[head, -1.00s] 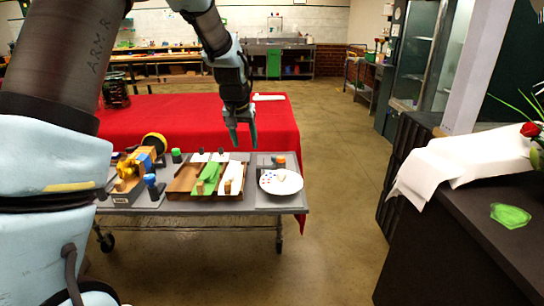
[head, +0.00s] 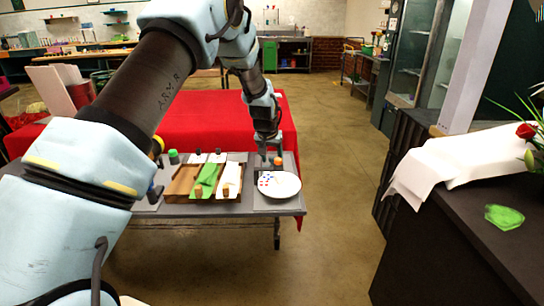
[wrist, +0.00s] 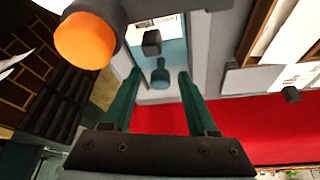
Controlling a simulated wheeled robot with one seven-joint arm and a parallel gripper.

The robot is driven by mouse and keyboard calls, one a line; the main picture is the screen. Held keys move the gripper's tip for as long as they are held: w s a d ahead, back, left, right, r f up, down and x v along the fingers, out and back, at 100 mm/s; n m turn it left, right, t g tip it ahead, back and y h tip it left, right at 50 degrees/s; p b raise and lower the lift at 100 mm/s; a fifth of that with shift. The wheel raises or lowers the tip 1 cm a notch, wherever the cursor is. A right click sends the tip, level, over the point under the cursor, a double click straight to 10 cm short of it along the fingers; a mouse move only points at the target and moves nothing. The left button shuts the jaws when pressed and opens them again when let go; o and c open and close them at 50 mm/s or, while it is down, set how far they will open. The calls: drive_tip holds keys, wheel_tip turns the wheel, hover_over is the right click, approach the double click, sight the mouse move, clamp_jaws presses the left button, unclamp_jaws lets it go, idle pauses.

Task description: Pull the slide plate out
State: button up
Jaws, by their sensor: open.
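My gripper (head: 268,153) is open and empty, pointing down over the right end of the grey table, just behind the round white plate. In the wrist view its two green fingers (wrist: 160,74) stand apart. Between and beyond their tips is a small teal knob-like shape (wrist: 160,74) on a pale grey surface; it looks untouched. A dark block (wrist: 152,42) and a white and teal flat piece sit just past it. I cannot tell for sure which of these parts is the slide plate. In the head view my gripper hides part of that spot.
An orange-topped piece (wrist: 85,38) stands close beside my gripper. The round white plate (head: 279,190) with coloured dots is at the table's right end. A brown tray (head: 178,186) with green and white strips lies to its left. A red cloth (head: 200,112) lies behind; the floor right is clear.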

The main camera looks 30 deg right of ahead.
drive_tip(key=shift+f, duration=0.25)
clamp_jaws()
idle(0.4)
idle(0.9)
